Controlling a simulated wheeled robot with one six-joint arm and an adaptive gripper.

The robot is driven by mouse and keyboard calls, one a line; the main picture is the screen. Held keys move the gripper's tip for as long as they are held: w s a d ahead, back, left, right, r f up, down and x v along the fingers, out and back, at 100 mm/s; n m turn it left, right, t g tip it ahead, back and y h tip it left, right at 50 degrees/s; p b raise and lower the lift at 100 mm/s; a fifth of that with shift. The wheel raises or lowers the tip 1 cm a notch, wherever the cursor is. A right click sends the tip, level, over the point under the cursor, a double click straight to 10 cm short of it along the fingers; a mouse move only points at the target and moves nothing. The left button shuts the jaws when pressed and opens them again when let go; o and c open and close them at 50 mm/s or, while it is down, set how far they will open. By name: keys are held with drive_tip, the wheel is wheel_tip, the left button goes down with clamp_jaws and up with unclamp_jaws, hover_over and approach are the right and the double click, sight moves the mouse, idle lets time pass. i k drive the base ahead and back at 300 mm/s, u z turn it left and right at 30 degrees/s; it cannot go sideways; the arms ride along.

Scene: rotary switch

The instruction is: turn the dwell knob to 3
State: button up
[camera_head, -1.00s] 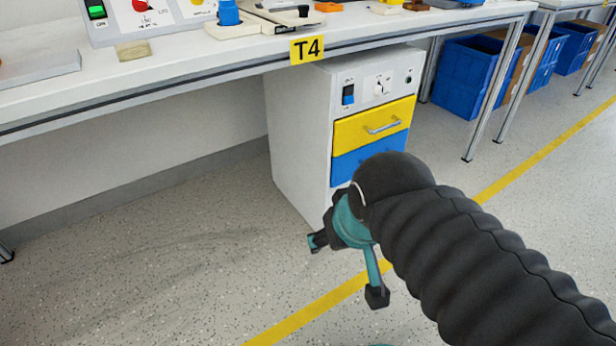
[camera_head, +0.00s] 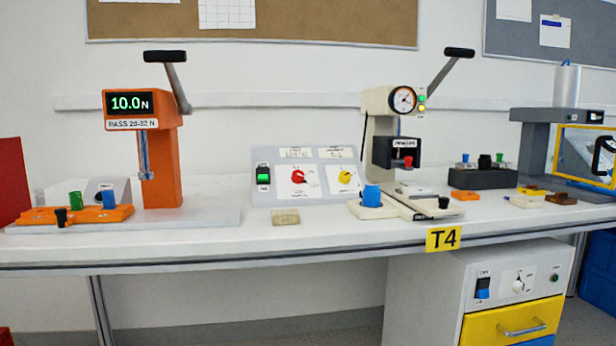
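A grey control panel (camera_head: 305,202) stands on the bench in the middle of the view. It has a red knob (camera_head: 298,176) and, to its right, a yellow knob (camera_head: 345,176), each on a white dial plate. The labels above them and the dial numbers are too small to read, so I cannot tell which is the dwell knob or where it points. A third, white knob (camera_head: 518,282) is on the drawer cabinet below the bench. My gripper is not in view now.
A lit green switch (camera_head: 263,176) is at the panel's left. An orange press (camera_head: 163,165) stands left, a cream press (camera_head: 380,140) close on the right. A beige block (camera_head: 286,217) and a blue-topped part (camera_head: 371,197) lie in front. The yellow T4 sign (camera_head: 443,238) hangs at the bench edge.

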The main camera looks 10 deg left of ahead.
sight(344, 178)
drive_tip(key=u, duration=0.45)
drive_tip(key=k, duration=1)
drive_tip(key=z, duration=0.35)
drive_tip(key=i, duration=1.45)
drive_tip(key=u, duration=0.95)
